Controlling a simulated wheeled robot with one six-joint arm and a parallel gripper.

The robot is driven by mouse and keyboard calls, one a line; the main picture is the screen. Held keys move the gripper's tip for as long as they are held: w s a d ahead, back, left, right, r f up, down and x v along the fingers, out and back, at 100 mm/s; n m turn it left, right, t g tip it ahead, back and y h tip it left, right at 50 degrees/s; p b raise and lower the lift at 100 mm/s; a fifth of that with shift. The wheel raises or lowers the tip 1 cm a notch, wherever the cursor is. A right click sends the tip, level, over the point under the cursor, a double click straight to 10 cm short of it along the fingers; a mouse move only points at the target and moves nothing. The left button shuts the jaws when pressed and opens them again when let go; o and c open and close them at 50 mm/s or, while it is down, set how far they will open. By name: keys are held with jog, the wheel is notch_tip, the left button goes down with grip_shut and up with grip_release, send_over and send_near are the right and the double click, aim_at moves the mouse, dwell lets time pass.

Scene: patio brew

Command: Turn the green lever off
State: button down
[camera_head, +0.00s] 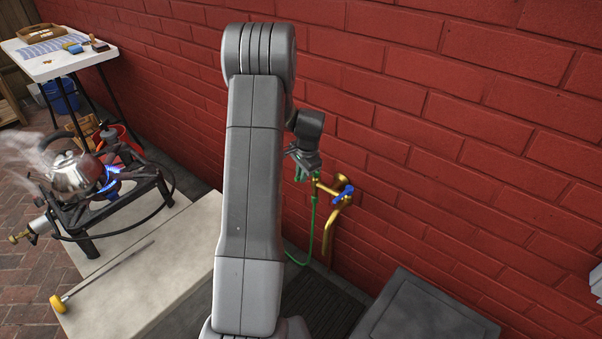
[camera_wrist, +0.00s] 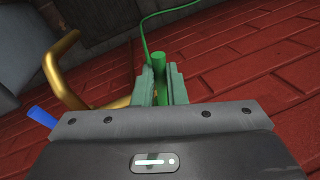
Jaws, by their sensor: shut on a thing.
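The green lever (camera_wrist: 160,62) shows in the wrist view as a green rod between the two fingers of my gripper (camera_wrist: 160,84), which are shut on it. In the head view my gripper (camera_head: 303,163) is at the brass tap (camera_head: 326,188) on the wall, and only a bit of green shows under it. The blue lever (camera_head: 343,194) is to the right of my gripper and stands free. It also shows at the left in the wrist view (camera_wrist: 42,116). Most of the green lever's base is hidden by the fingers.
A green hose (camera_head: 328,236) hangs from the tap, beside a bent brass pipe (camera_head: 331,232). The red brick wall (camera_head: 460,130) is close behind. A grey box (camera_head: 425,312) stands at the lower right. A steaming kettle (camera_head: 72,176) sits on a lit burner at the left.

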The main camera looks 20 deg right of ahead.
jog(key=shift+s+d+n, duration=0.2)
jog(key=shift+s+n, duration=0.15)
jog(key=shift+n, duration=0.35)
jog(key=shift+s+d+n, duration=0.15)
jog(key=shift+s+n, duration=0.15)
jog(key=shift+n, duration=0.4)
jog(key=c, duration=1.5)
grip_release()
jog(key=shift+r, duration=0.15)
jog(key=r, duration=0.4)
jog(key=s+d+r+p, duration=0.1)
jog(key=r, duration=0.4)
jog(key=s+r+p, duration=0.1)
jog(key=r, duration=0.3)
jog(key=shift+s+d+r, duration=0.15)
jog(key=shift+s, duration=0.05)
jog(key=shift+m, duration=0.3)
jog(key=w+f, duration=0.1)
jog(key=f, duration=0.3)
jog(key=a+f+b, duration=0.1)
jog(key=f, duration=0.4)
jog(key=w+f+b, duration=0.1)
jog(key=f, duration=0.3)
jog(key=shift+w+a+f, duration=0.25)
jog(key=shift+w+f, duration=0.05)
